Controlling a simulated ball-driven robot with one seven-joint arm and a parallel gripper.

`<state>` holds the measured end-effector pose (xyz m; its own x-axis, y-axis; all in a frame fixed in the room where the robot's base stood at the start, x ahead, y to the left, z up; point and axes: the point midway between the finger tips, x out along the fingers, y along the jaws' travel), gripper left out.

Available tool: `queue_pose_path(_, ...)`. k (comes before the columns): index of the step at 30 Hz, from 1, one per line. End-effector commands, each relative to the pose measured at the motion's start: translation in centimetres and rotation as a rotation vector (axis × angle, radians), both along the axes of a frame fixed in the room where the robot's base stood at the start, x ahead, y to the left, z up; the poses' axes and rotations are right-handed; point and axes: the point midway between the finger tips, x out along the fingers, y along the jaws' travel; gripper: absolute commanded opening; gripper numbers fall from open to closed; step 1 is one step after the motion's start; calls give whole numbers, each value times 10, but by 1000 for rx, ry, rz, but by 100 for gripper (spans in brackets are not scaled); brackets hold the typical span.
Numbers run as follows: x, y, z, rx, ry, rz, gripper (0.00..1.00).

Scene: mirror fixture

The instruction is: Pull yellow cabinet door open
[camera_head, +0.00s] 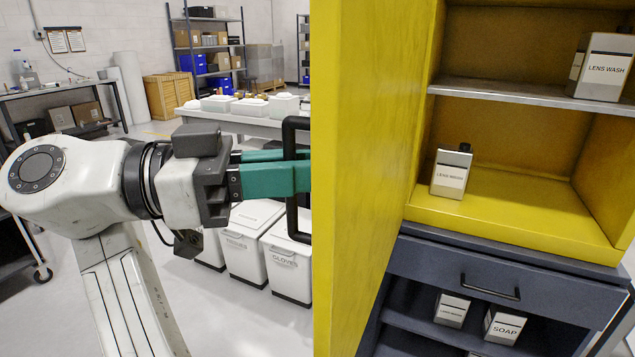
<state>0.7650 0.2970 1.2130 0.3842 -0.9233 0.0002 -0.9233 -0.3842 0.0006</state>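The yellow cabinet door (365,150) stands swung wide open, reaching toward the camera, and the cabinet's inside shows to its right. A black bar handle (291,135) is upright on the door's outer face, at its left in the picture. My gripper (280,172) comes from the left with its green fingers on either side of the handle bar, and it looks shut on it. The front finger hides the middle of the bar, and the fingertips end at the door's edge in the picture.
The yellow cabinet (520,205) holds a lens wash box (602,68) on its upper shelf and a bottle (452,172) below. A dark drawer unit (500,275) is underneath. White lidded bins (250,245) stand behind my gripper. Open floor lies at the left.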

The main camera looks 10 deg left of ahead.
Motion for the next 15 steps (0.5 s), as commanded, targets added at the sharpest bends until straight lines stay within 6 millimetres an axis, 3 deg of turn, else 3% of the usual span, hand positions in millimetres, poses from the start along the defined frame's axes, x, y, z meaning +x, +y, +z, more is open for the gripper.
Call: queue_pose_path(15, 2, 9, 0, 0, 1, -16, 0)
